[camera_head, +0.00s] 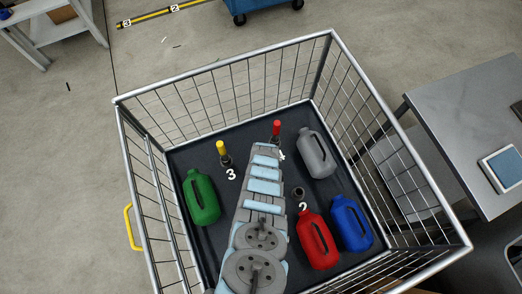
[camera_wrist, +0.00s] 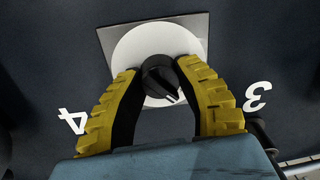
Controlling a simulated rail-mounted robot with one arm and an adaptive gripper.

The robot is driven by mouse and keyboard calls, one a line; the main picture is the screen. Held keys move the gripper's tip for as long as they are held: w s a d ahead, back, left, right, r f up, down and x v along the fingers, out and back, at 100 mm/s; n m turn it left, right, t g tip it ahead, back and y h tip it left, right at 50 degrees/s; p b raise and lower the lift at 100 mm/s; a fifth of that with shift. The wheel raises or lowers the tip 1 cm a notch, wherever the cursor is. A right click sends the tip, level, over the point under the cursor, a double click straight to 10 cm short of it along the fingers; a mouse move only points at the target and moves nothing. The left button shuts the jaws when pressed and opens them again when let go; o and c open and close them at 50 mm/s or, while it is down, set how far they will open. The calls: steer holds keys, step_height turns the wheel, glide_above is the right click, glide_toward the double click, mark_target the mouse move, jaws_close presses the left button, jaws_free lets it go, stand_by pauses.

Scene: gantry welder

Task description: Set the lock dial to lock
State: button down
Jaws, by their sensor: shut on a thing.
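The lock dial (camera_wrist: 159,80) is a round black knob with a raised grip and a pale mark towards its lower right. It sits on a white disc (camera_wrist: 133,52) on a grey square plate (camera_wrist: 195,24). In the wrist view my gripper (camera_wrist: 158,76) has its two yellow ribbed fingers closed on opposite sides of the knob. No lock or unlock label is readable. In the head view my arm reaches over the cage floor and hides the dial and my fingers.
The wire cage (camera_head: 225,71) has a dark floor. Green (camera_head: 201,198), grey (camera_head: 316,153), red (camera_head: 318,241) and blue (camera_head: 351,223) jugs flank my arm. Yellow-topped (camera_head: 220,149) and red-topped (camera_head: 277,129) items stand near the numbers. A metal table (camera_head: 465,120) is outside, right.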

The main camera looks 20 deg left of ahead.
steer(key=shift+n, duration=0.5)
steer(key=c, duration=0.6)
jaws_free()
steer(key=shift+s, duration=0.3)
steer(key=shift+s+r, duration=0.15)
steer(key=shift+r, duration=0.15)
steer(key=shift+r, duration=0.25)
